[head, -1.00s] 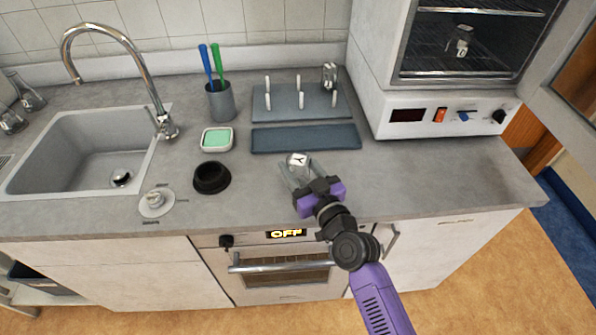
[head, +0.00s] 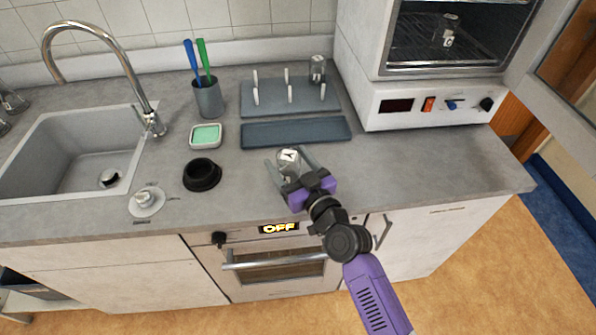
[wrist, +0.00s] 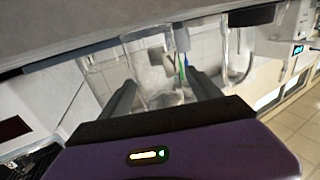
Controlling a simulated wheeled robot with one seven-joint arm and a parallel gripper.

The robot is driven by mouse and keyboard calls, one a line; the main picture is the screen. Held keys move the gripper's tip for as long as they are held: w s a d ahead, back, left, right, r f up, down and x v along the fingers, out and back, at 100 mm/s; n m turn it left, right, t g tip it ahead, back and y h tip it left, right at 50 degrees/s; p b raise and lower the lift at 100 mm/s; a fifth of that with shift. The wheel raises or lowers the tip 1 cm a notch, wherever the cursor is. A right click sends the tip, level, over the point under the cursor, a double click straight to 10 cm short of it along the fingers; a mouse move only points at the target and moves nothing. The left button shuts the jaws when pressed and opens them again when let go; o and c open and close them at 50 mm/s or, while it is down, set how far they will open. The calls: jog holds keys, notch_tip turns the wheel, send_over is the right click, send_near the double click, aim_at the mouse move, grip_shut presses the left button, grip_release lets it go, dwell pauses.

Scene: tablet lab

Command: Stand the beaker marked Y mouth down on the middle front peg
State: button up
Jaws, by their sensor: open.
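The beaker marked Y (head: 289,157) is clear glass with a pale label. It is at the front of the counter, between the two fingers of my gripper (head: 287,165). The gripper is open, one finger on each side of the glass. In the wrist view the beaker (wrist: 152,58) shows between the dark fingertips (wrist: 162,85); I cannot tell if they touch it. Its mouth direction is unclear. The peg board (head: 270,104) stands at the back, and its middle front peg (head: 290,94) is bare. Another glass vessel (head: 317,68) is on the back right peg.
A flat blue-grey mat (head: 296,133) lies between the beaker and the peg board. To the left are a black round holder (head: 202,174), a green sponge dish (head: 206,135) and a brush cup (head: 208,99). An open oven (head: 430,105) stands at right.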

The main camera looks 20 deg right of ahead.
jog(key=s+b, duration=0.1)
jog(key=s, duration=0.2)
jog(key=s+b, duration=0.2)
jog(key=s, duration=0.2)
jog(key=s+b, duration=0.1)
jog(key=s, duration=0.3)
jog(key=shift+d+f+b, duration=0.1)
jog(key=shift+d+b, duration=0.2)
jog(key=shift+d, duration=0.1)
jog(key=shift+s+d, duration=0.1)
jog(key=shift+s, duration=0.4)
jog(key=s+f+m+g+h, duration=0.1)
jog(key=s+f, duration=0.1)
jog(key=s, duration=1)
jog(key=s+f+m+g+h, duration=0.1)
jog(key=s+f+g, duration=0.15)
jog(key=s, duration=0.85)
jog(key=s+r+n, duration=0.1)
jog(key=s+r, duration=0.2)
jog(key=s, duration=0.5)
jog(key=shift+s+a+r, duration=0.2)
jog(key=shift+s+a, duration=0.15)
jog(key=shift+a, duration=0.1)
jog(key=shift+o, duration=0.5)
